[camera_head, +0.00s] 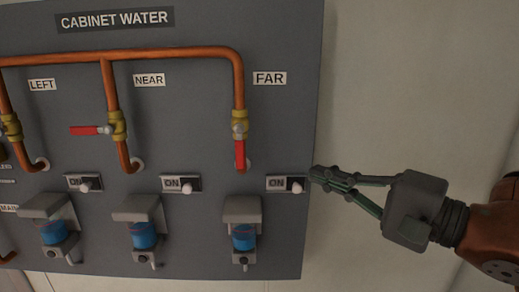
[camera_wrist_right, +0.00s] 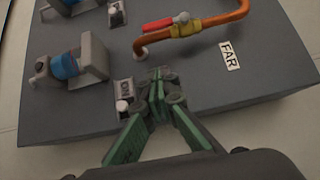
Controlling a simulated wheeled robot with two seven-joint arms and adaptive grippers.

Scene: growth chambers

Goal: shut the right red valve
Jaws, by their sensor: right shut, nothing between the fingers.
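The rightmost red valve is the one under the FAR label. Its red handle (camera_head: 240,154) hangs straight down, in line with the copper pipe, below a brass body (camera_head: 239,124). In the right wrist view the same red handle (camera_wrist_right: 157,25) lies along the pipe at the top. A second red handle (camera_head: 84,130), at NEAR, points sideways to the left, across its pipe. My right gripper (camera_head: 318,179) is shut and empty at the panel's right edge, right of and below the FAR handle and apart from it. In the wrist view its closed fingertips (camera_wrist_right: 162,76) show. My left gripper is out of view.
A switch with a white knob (camera_head: 297,186), marked ON, sits just left of my right fingertips. More switches and blue-filled cups (camera_head: 243,238) on brackets line the lower panel. The pale wall (camera_head: 420,90) right of the panel is clear.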

